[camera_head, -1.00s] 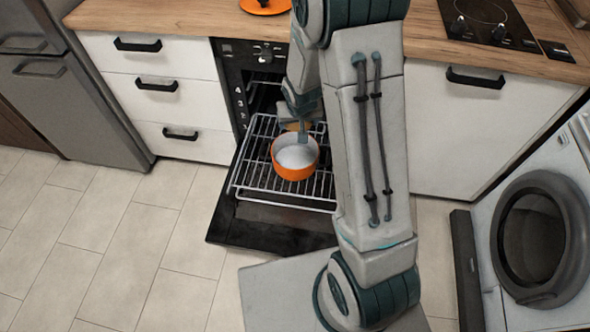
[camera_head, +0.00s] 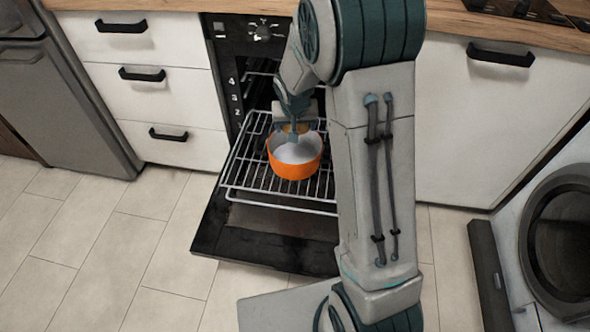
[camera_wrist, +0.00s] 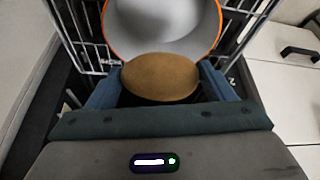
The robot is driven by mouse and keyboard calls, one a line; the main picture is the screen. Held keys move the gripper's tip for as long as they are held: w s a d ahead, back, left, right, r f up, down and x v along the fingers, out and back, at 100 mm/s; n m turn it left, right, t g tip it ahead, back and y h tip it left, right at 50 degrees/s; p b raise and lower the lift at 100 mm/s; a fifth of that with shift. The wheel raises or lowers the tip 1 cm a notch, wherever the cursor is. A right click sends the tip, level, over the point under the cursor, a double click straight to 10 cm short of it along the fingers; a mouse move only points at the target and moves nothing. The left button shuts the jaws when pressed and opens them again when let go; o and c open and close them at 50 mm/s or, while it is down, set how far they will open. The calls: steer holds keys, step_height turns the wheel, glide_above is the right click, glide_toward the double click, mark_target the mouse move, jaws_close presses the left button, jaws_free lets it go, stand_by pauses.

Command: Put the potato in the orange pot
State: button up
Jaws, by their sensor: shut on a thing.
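The orange pot (camera_head: 294,166) stands on the pulled-out oven rack, open side up, with a pale inside. It also shows at the top of the wrist view (camera_wrist: 163,28). My gripper (camera_head: 296,130) is at the pot's far side, by its rim. In the wrist view my gripper (camera_wrist: 160,84) is shut on the brown potato (camera_wrist: 160,76), one finger on each side. There the potato overlaps the pot's near rim. In the head view the potato is small and partly hidden by my gripper; its exact height over the rim is hard to tell.
The wire oven rack (camera_head: 250,178) extends over the lowered oven door (camera_head: 262,238). White drawers (camera_head: 150,85) stand left of the oven and a white cabinet (camera_head: 480,130) right of it. A washing machine (camera_head: 560,240) is at the far right. Floor at the left is clear.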

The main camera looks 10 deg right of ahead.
steer(key=shift+b+x, duration=1.9)
steer(key=shift+b, duration=0.3)
steer(key=b, duration=0.4)
glide_toward(295, 159)
steer(key=x, duration=0.5)
steer(key=shift+w+f, duration=0.1)
steer(key=shift+f, duration=0.05)
steer(key=shift+f, duration=0.2)
steer(key=o, duration=0.8)
steer(key=shift+c, duration=0.2)
